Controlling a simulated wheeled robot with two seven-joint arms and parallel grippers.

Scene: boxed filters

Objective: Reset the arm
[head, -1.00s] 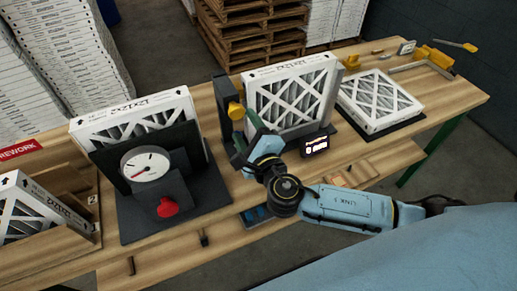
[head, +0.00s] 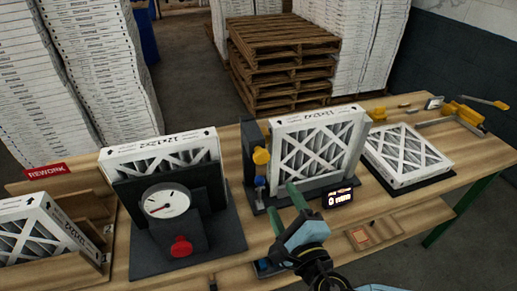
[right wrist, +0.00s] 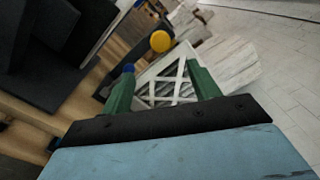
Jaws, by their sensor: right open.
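My right gripper (head: 285,210) is open and empty, its two green fingers pointing up toward the middle stand, in front of and below the upright filter (head: 318,144). In the right wrist view, the open fingers (right wrist: 160,78) frame part of a white-lattice filter (right wrist: 166,84), with clear space between them. The pale blue wrist reaches the bottom edge of the head view. My left gripper is not in view.
A dark gauge fixture (head: 205,214) holds another filter (head: 160,152) at left. A yellow knob (head: 261,156) and small display (head: 338,197) are by the middle stand. A flat filter (head: 406,155) lies right. A filter (head: 40,232) sits in the rework rack. Pallets (head: 283,62) stand behind.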

